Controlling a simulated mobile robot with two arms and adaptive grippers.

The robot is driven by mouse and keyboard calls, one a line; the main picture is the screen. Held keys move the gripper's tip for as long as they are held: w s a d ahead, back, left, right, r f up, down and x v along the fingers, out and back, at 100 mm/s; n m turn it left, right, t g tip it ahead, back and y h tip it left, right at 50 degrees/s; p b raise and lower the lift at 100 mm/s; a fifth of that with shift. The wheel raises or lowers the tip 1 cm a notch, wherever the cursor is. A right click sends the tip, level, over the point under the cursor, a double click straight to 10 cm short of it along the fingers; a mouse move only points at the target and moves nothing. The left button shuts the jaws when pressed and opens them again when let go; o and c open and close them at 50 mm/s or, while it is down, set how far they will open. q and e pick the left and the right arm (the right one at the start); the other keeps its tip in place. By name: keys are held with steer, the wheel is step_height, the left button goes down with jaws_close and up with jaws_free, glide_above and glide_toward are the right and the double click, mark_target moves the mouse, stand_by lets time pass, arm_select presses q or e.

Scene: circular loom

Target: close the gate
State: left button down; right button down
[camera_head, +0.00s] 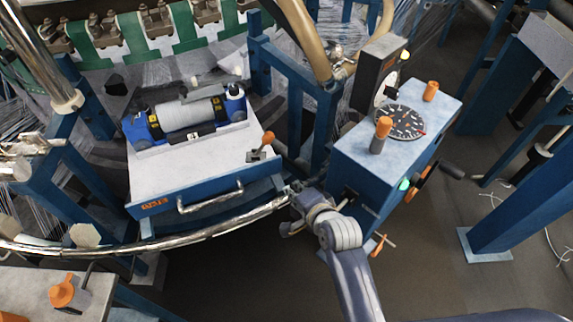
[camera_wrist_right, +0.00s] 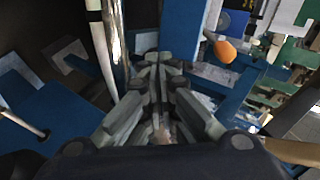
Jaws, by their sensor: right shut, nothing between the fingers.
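The part that looks most like the gate is a blue-fronted panel (camera_head: 215,200) with a light top, an orange label and a metal handle (camera_head: 210,196). It stands inside a curved chrome rail (camera_head: 160,246); I cannot tell if it is fully closed. My right gripper (camera_head: 290,214) is at the rail's right end, right of and below the handle, apart from it. In the right wrist view its fingers (camera_wrist_right: 158,68) are together with nothing between them. A chrome tube (camera_wrist_right: 117,45) runs left of them. My left gripper is not in view.
A blue control box (camera_head: 385,160) with a dial and orange knobs stands right of my right gripper. An orange-knobbed lever (camera_head: 266,140) rises at the panel's right corner. Blue posts (camera_head: 520,165) stand at the right. Dark floor (camera_head: 240,285) lies open in front.

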steer(key=w+a+f+m, duration=0.1)
steer(key=w+f+m, duration=0.1)
steer(key=w, duration=0.7)
steer(key=shift+w+a+f+t+b, duration=0.3)
steer(key=shift+a+f+b, duration=0.15)
steer(key=shift+f, duration=0.4)
steer(key=shift+d, duration=0.1)
